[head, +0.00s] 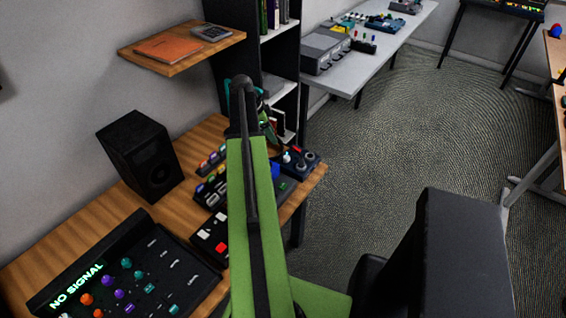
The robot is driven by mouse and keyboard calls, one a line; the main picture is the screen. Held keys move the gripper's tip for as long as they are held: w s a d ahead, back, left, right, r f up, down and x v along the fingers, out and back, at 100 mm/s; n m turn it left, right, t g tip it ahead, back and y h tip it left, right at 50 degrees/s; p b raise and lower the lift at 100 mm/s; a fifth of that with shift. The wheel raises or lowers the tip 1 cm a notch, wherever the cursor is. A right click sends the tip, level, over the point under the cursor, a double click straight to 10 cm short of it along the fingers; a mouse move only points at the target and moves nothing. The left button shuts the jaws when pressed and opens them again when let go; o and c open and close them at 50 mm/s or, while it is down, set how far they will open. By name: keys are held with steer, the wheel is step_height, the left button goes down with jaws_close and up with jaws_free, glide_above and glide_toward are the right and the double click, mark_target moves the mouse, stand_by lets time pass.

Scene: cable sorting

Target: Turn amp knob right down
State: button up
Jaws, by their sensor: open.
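My green arm (252,210) reaches forward over the desk from the bottom of the head view. A black console (140,262) with a lit "NO SIGNAL" display lies on the desk at lower left. It has several orange, purple and teal knobs, including a teal knob (126,262). I cannot tell which thing is the amp or which knob is its knob. The angle of the knobs is too small to read.
A black speaker (140,158) stands on the wooden desk (62,243). Small control boxes, one with a red button (221,247), lie beside my arm. A wooden shelf (180,58) hangs above. A dark chair (455,250) stands at right; the carpet (400,130) beyond is clear.

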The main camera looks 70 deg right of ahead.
mark_target(286, 157)
steer(key=b+x, duration=1.1)
steer(key=x, duration=0.2)
steer(key=shift+f, duration=0.3)
steer(key=shift+s+d+f+b, duration=0.1)
steer(key=shift+s+f+b, duration=0.1)
steer(key=shift+b, duration=0.15)
steer(key=shift+r, duration=0.1)
